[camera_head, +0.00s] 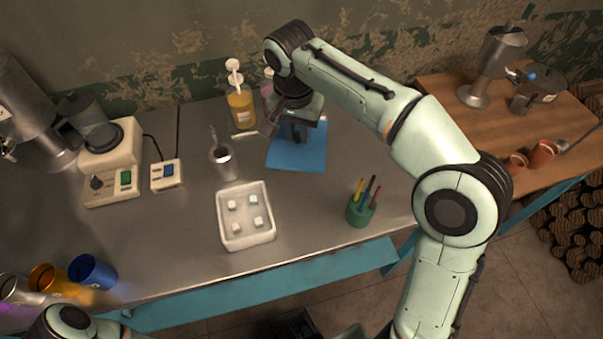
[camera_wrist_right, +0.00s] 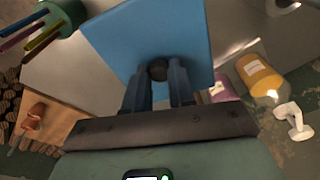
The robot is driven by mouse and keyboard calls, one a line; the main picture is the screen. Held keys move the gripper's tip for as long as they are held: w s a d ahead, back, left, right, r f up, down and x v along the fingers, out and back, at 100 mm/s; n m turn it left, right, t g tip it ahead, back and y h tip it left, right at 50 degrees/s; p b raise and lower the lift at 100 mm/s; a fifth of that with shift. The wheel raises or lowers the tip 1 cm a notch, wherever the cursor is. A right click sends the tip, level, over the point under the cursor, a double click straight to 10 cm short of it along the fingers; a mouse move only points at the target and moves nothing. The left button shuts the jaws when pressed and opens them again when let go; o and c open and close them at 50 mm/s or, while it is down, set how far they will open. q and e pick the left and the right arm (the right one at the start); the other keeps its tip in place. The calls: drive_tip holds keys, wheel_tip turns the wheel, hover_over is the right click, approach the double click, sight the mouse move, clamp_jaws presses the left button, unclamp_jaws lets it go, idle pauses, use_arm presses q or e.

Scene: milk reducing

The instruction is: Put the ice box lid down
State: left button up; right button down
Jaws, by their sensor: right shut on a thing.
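The ice box lid (camera_head: 286,158) is a flat blue square with a dark round knob (camera_wrist_right: 158,70). It lies flat over the back middle of the metal table; I cannot tell if it touches the tabletop. My right gripper (camera_head: 298,136) is above it, fingers pointing down, shut on the knob. In the right wrist view the two fingers (camera_wrist_right: 158,78) flank the knob, and the blue lid (camera_wrist_right: 165,30) spreads beyond them. The white ice box (camera_head: 222,222) stands uncovered in front of the lid, with several ice cubes inside. My left gripper is out of view.
A yellow-orange bottle (camera_head: 241,108) stands behind the lid, and a metal cup (camera_head: 223,163) to its left. A green pen holder (camera_head: 360,212) stands front right. A switch box (camera_head: 166,174) and blue cup (camera_head: 92,271) are left. Bare metal lies between the lid and pen holder.

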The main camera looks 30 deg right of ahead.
drive_tip(key=shift+f+b, duration=1.25)
drive_tip(key=shift+f, duration=5.85)
drive_tip(key=shift+f, duration=0.1)
drive_tip(key=shift+f, duration=0.15)
drive_tip(key=c, duration=1)
unclamp_jaws()
drive_tip(key=shift+o, duration=0.2)
drive_tip(key=shift+r, duration=0.2)
